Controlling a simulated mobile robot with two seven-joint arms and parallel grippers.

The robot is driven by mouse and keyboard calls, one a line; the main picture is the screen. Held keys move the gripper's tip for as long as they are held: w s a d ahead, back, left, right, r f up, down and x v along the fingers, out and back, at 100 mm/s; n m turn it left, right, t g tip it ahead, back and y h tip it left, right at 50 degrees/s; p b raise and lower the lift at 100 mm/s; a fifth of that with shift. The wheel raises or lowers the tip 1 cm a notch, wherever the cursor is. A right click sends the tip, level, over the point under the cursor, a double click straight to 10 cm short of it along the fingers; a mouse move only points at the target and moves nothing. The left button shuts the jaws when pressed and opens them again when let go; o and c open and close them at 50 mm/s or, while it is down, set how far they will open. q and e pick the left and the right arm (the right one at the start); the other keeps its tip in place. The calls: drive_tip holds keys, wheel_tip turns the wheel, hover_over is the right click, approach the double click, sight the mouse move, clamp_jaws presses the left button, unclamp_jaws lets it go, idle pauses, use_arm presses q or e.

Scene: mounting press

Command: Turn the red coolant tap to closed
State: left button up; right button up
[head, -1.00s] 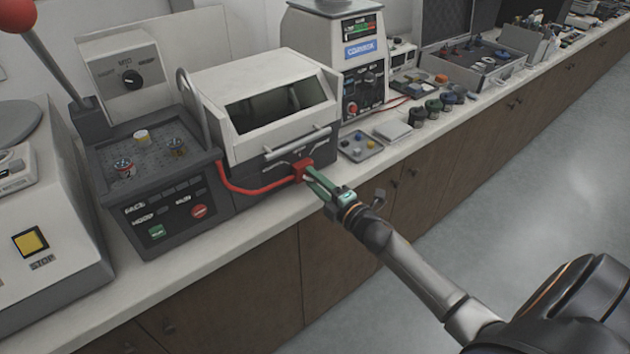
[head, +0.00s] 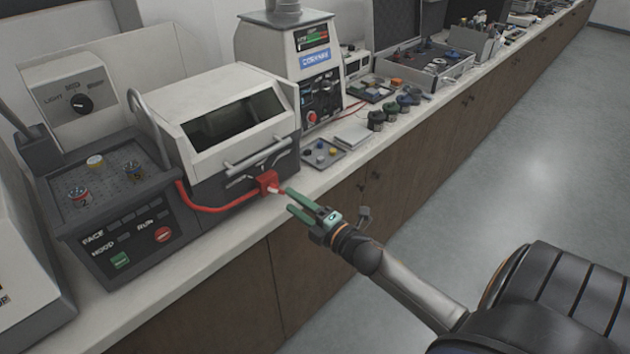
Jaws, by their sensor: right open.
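The red coolant tap (head: 268,183) sits at the lower right front corner of the white-hooded machine (head: 228,120), at the end of a red hose (head: 212,207). A small pale piece sticks out from it toward my gripper. My right gripper (head: 288,199) has green fingers, spread open and empty. Its fingertips are just right of the tap, apart from it or nearly so. The tap's exact setting is too small to tell. My left gripper is not in view.
A grey panel with buttons (head: 128,240) and small cups on top stands left of the hood. A small tray (head: 322,153) and dark jars (head: 377,120) lie to the right on the counter. The floor (head: 480,190) in front of the cabinets is clear.

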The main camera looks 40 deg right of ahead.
drive_tip(key=s, duration=0.7)
drive_tip(key=shift+d, duration=0.3)
drive_tip(key=s+a+f+m+g+p, duration=0.2)
drive_tip(key=s+a+f+m+g, duration=0.6)
drive_tip(key=s+a+f+m, duration=0.6)
drive_tip(key=a+f+m, duration=0.2)
drive_tip(key=a+f, duration=0.1)
drive_tip(key=a, duration=0.1)
drive_tip(key=shift+s+a+m+g+y, duration=0.25)
drive_tip(key=shift+m+g+y, duration=0.05)
drive_tip(key=shift+m+y, duration=0.1)
